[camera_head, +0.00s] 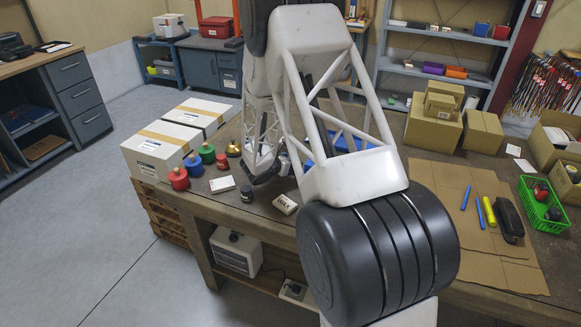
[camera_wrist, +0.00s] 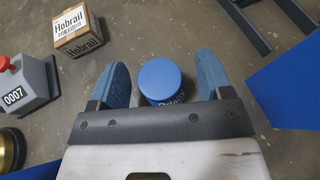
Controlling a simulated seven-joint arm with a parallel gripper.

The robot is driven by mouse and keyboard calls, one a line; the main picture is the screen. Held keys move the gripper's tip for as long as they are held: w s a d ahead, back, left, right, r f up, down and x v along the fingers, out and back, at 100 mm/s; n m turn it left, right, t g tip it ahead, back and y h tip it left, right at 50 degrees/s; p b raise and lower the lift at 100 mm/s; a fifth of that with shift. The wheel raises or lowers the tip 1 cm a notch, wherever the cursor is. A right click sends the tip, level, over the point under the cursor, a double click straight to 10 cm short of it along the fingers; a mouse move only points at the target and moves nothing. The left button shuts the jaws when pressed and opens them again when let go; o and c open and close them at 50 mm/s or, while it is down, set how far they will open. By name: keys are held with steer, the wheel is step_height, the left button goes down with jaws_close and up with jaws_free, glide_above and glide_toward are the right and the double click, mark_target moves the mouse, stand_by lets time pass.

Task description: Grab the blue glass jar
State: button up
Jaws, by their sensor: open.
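In the wrist view, a round blue lid tops a jar (camera_wrist: 160,82) that stands on the brown-grey worktop, with a partly readable label on its near side. My gripper (camera_wrist: 162,68) is open, with one blue finger to the left of the jar and one to the right. A gap shows on each side, so the fingers look apart from it. The jar is seen from above and its lower body is mostly hidden. In the head view my arm covers this part of the bench, and I cannot make out the jar there.
In the wrist view, a Hobrail carton (camera_wrist: 78,32) and a grey block marked 0007 (camera_wrist: 25,85) stand left. A blue panel (camera_wrist: 290,85) lies right, below a dark frame (camera_wrist: 240,22).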

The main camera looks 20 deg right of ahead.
steer(key=c, duration=1)
steer(key=shift+r, duration=0.15)
steer(key=shift+c, duration=0.2)
steer(key=shift+r, duration=4.85)
